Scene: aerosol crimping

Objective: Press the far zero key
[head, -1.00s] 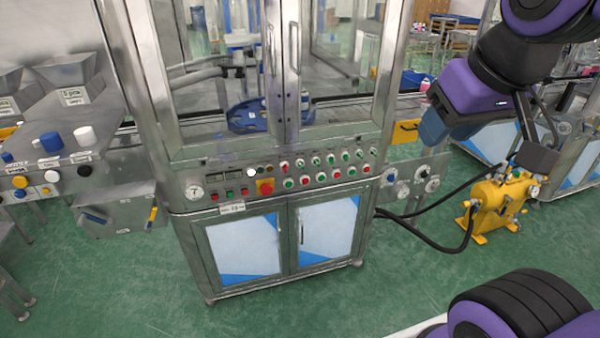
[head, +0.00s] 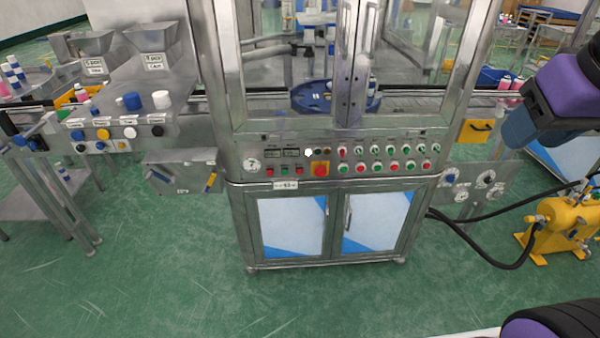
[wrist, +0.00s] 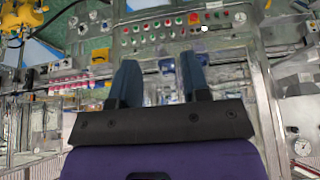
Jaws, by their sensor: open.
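The control panel (head: 225,150) runs across the front of the steel cabinet. At its left are two small displays (head: 291,153) with a few small red and green keys (head: 285,170) under them. Their markings are too small to read, so I cannot tell which is the far zero key. My gripper (wrist: 160,75) is open and empty in the wrist view, its two blue fingers apart. The panel shows upside down beyond the fingertips, which are clear of it. In the head view my gripper is at the right, away from the keys.
A dial gauge (head: 252,165) is at the left. A yellow pump (head: 565,225) with black hoses stands at right. Green floor in front is clear.

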